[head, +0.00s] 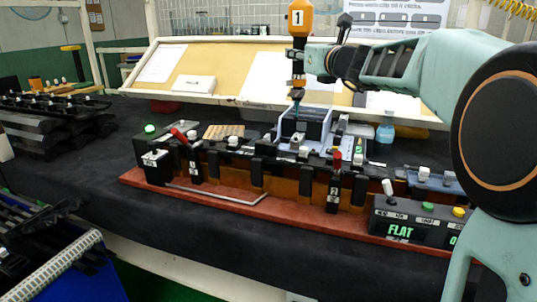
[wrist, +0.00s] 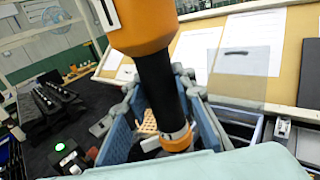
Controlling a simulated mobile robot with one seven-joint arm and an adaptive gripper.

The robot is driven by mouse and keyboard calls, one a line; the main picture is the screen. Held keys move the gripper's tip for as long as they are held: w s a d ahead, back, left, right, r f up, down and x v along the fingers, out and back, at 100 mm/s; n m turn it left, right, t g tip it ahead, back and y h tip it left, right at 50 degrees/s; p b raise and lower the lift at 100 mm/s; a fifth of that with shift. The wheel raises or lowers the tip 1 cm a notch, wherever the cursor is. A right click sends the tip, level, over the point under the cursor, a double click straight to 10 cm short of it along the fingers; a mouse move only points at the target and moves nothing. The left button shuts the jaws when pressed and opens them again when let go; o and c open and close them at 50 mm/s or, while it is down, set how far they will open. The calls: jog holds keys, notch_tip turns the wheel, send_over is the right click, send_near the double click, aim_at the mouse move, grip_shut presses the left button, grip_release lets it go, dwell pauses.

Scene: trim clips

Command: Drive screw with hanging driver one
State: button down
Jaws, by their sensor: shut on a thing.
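The hanging driver marked 1 (head: 298,22) is orange with a black lower body and stands upright. My gripper (head: 300,66) is shut around the driver's black body, below its orange top. In the wrist view the driver (wrist: 140,22) passes between the two blue-grey fingers of my gripper (wrist: 166,105), with an orange ring at its lower end. In the head view the thin tip points down over a grey-blue tray (head: 284,128) at the back of the fixture. I cannot make out a screw, or whether the tip touches anything.
A long fixture on a red base (head: 222,196) carries black clamps and red levers. A control box (head: 410,222) reading FLAT stands at its right end. A spray bottle (head: 385,130) is behind. Black parts (head: 45,125) lie at the left.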

jog(key=shift+r, duration=0.1)
jog(key=shift+r+p, duration=1)
jog(key=s+a+b, duration=0.3)
jog(key=a+b, duration=0.1)
jog(key=a, duration=0.8)
jog(key=s+a+b, duration=0.3)
jog(key=a, duration=0.8)
notch_tip(320, 180, down, 6)
jog(key=b, duration=0.6)
jog(key=shift+a+f, duration=0.2)
jog(key=shift+f+b, duration=0.5)
jog(key=shift+f, duration=0.3)
jog(key=shift+r, duration=0.15)
